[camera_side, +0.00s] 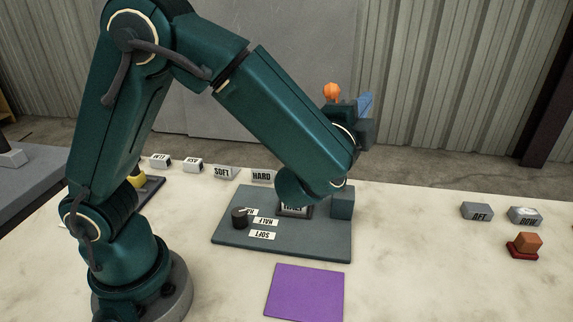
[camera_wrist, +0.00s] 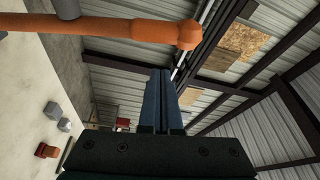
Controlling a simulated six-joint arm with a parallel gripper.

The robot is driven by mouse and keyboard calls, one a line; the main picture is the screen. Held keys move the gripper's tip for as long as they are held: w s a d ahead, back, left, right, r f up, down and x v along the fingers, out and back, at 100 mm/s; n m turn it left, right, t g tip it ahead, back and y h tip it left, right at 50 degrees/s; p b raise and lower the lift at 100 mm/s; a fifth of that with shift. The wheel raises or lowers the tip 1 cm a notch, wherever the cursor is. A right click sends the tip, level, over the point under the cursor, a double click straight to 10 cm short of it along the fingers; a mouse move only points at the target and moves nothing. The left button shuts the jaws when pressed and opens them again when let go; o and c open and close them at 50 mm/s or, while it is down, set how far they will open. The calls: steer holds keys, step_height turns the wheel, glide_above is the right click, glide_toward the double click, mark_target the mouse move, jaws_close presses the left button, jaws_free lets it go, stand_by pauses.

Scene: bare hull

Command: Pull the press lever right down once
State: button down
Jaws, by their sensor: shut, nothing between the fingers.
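The press stands on a grey-green base plate (camera_side: 230,233) in the middle of the table, and my arm hides most of it. The lever's orange knob (camera_side: 331,91) shows high above the plate, just left of my gripper (camera_side: 366,102). In the wrist view the orange lever (camera_wrist: 120,26) runs across the top from the left edge and ends in its knob (camera_wrist: 187,35). My gripper's blue fingers (camera_wrist: 161,75) are shut and empty, pointing towards the knob end. I cannot tell whether they touch the lever.
A black dial (camera_side: 240,217) sits on the plate beside labels HALF and SOFT. A purple mat (camera_side: 305,293) lies in front. Grey labelled blocks (camera_side: 477,211) and a red-based orange block (camera_side: 524,245) stand at the right. More labelled blocks (camera_side: 225,172) line the back. The table's right front is clear.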

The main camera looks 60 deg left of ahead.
steer(key=shift+s+a+f, duration=0.2)
steer(key=shift+s+a, duration=0.4)
steer(key=shift+s, duration=0.1)
steer(key=shift+s+a+f, duration=0.15)
steer(key=shift+s+a, duration=0.45)
steer(key=shift+s, duration=0.05)
steer(key=s+a+f+n+t+y, duration=0.1)
steer(key=s+a+f+n+y, duration=0.2)
steer(key=s+a+f+n, duration=0.3)
steer(key=shift+s+a+f+n, duration=0.4)
steer(key=shift+s+a+n, duration=0.9)
steer(key=shift+n, duration=0.2)
